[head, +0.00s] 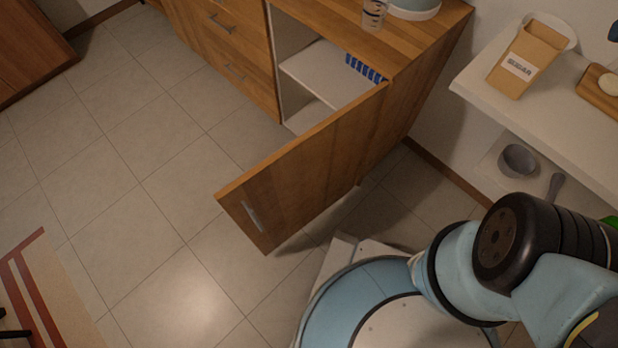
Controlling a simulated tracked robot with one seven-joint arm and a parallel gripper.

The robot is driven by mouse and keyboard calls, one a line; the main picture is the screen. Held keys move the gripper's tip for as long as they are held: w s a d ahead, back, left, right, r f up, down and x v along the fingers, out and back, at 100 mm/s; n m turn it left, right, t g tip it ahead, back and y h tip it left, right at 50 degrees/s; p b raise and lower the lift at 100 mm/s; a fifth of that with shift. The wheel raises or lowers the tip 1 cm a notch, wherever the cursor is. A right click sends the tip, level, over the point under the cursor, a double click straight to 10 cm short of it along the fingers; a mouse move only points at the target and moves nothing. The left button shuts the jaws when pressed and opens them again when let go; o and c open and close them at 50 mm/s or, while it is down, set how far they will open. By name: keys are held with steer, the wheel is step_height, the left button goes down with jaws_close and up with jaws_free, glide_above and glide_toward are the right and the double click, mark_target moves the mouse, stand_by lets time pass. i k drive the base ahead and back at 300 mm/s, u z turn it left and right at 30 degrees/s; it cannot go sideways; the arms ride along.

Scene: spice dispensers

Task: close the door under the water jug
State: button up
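The wooden cabinet door (310,172) stands wide open, swung out from the right side of the cabinet toward me. Its metal handle (251,215) is near the free edge, at the lower left end of the door. Above the opening, on the wooden cabinet top (345,22), a round light-blue and white vessel, perhaps the water jug (414,8), is cut off by the picture's top edge. My gripper is not in view. Only my arm's links and base show at the lower right, apart from the door.
The open compartment has a white shelf (325,72) holding a blue item (365,68). Drawers (225,45) lie to its left. A clear cup (374,14) stands on top. A white counter (545,110) with a sugar bag (527,60) is at right. Tiled floor (150,190) left of the door is clear.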

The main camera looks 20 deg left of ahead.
mark_target(276, 199)
steer(key=z, duration=0.55)
steer(key=i, duration=0.1)
steer(key=u, duration=2.7)
steer(key=k, duration=0.65)
steer(key=z, duration=0.3)
steer(key=i, duration=1)
steer(key=u, duration=0.3)
